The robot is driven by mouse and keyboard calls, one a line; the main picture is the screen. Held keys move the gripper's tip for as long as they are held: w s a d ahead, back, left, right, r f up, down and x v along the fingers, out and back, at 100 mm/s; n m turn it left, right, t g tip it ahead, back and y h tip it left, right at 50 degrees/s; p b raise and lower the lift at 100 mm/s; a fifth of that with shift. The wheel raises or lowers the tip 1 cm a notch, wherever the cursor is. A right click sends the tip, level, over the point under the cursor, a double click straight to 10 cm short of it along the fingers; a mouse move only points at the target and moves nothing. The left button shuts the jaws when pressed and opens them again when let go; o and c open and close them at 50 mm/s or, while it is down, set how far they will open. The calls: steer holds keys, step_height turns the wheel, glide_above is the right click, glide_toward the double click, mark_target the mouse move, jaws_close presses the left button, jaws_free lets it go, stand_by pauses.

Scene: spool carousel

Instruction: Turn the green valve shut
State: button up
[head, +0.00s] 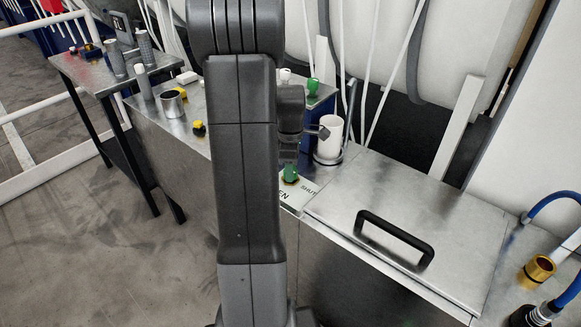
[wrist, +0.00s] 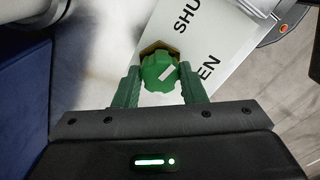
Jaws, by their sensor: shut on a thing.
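The green valve knob (wrist: 160,72) sits on a brass hex base (wrist: 148,47) in the wrist view. My gripper (wrist: 159,75) has one green finger on each side of the knob and is shut on it. A white line on the knob slants to the upper right, towards the area between the two words on the white label plate (wrist: 232,30). The words read "SHU" and "EN", each partly cut off or covered. In the head view the green knob (head: 290,174) shows just below my gripper, beside the label plate (head: 302,190); my arm hides part of this area.
A steel lid with a black handle (head: 395,238) lies right of the valve. A white cup (head: 329,137) stands behind it, close to my gripper. Another green-topped item (head: 313,87) is farther back. A yellow-black knob (head: 199,128) and a metal cup (head: 174,103) are at left.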

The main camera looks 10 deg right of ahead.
steer(key=shift+r+n, duration=0.1)
steer(key=shift+n, duration=1)
steer(key=o, duration=1)
step_height(320, 180, up, 14)
steer(key=shift+f, duration=0.15)
step_height(320, 180, down, 14)
steer(key=shift+r, duration=0.1)
